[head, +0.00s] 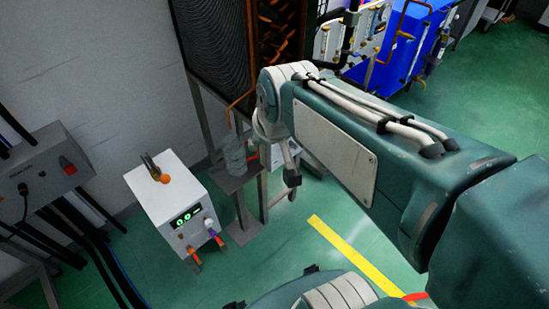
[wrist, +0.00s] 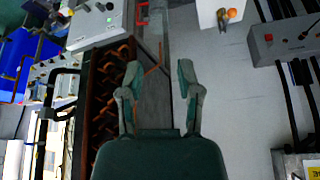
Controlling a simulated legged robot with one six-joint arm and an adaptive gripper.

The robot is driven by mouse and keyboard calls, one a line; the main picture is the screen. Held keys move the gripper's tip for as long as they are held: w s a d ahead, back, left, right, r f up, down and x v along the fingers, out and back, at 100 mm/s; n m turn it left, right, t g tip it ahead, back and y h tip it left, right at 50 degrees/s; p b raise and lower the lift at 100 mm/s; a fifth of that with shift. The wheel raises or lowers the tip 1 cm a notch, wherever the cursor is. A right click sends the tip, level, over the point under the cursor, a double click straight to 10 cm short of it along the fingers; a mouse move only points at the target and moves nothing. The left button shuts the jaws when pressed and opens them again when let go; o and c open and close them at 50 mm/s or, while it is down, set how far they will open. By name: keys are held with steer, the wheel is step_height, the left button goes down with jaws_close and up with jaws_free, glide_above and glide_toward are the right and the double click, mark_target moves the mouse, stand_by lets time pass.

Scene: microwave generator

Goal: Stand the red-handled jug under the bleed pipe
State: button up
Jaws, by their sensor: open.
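The clear jug (head: 234,157) stands upright on a small grey stand (head: 236,182) in the head view. A bit of its red handle (head: 252,159) shows on its right side. The thin orange bleed pipe (head: 240,99) comes out from the dark coil unit, and its end hangs above the jug in the picture; I cannot tell if they line up. My gripper (head: 289,177) is to the right of the jug, apart from it, and partly hidden by my arm.
A white box (head: 174,200) with a green display and orange clips stands left of the stand. A grey control box (head: 45,163) is at the far left. A metal frame leg (head: 263,190) rises beside the stand. Green floor with a yellow line (head: 350,252) is clear at right.

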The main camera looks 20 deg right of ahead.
steer(key=s, duration=0.8)
steer(key=shift+s+a+r, duration=0.2)
steer(key=shift+s+a, duration=0.05)
steer(key=shift+a, duration=0.05)
steer(key=shift+w+d, duration=0.1)
stand_by(1.8)
